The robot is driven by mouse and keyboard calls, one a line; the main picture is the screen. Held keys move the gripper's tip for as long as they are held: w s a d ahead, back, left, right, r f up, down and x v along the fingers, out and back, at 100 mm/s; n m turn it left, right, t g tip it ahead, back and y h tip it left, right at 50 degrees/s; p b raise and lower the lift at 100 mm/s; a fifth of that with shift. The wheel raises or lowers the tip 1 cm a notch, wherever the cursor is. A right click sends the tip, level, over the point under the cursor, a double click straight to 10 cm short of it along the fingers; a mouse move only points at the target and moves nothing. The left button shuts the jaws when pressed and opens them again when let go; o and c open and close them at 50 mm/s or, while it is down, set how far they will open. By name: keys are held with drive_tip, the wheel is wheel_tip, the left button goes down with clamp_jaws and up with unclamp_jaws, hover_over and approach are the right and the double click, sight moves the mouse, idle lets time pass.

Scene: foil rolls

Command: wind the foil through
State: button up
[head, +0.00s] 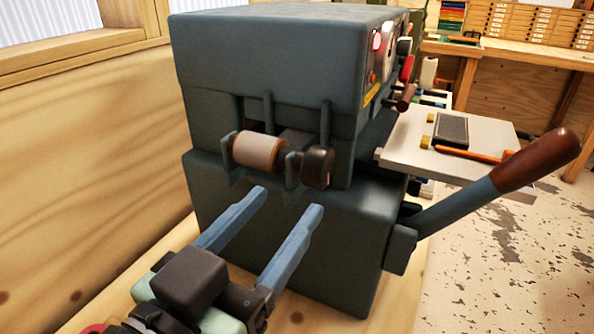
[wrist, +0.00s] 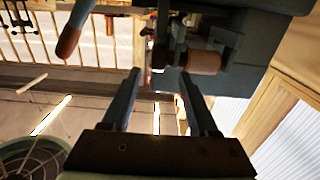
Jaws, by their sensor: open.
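A machine with a dark blue-grey body (head: 270,60) fills the middle of the head view. On its near side a foil roll (head: 258,151), pale with a brown edge, sits on a bracket. A black knob (head: 317,166) is beside the roll on its right. My gripper (head: 290,200) is open, its two blue fingers pointing at the machine just below and in front of the roll and knob. Nothing shows between the fingers. In the wrist view the fingers (wrist: 158,74) are apart, and the roll (wrist: 204,62) is beyond the right fingertip.
A lever with a brown handle (head: 537,160) sticks out on the machine's right. A pale shelf (head: 400,148) holding a dark block (head: 452,128) juts out behind it. A wooden wall (head: 80,170) stands close on the left. A workbench with drawers (head: 530,22) is at the back right.

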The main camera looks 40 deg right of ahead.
sight(282, 158)
drive_tip(key=x, duration=1.3)
drive_tip(key=shift+p, duration=0.3)
drive_tip(key=shift+s+r, duration=0.1)
clamp_jaws()
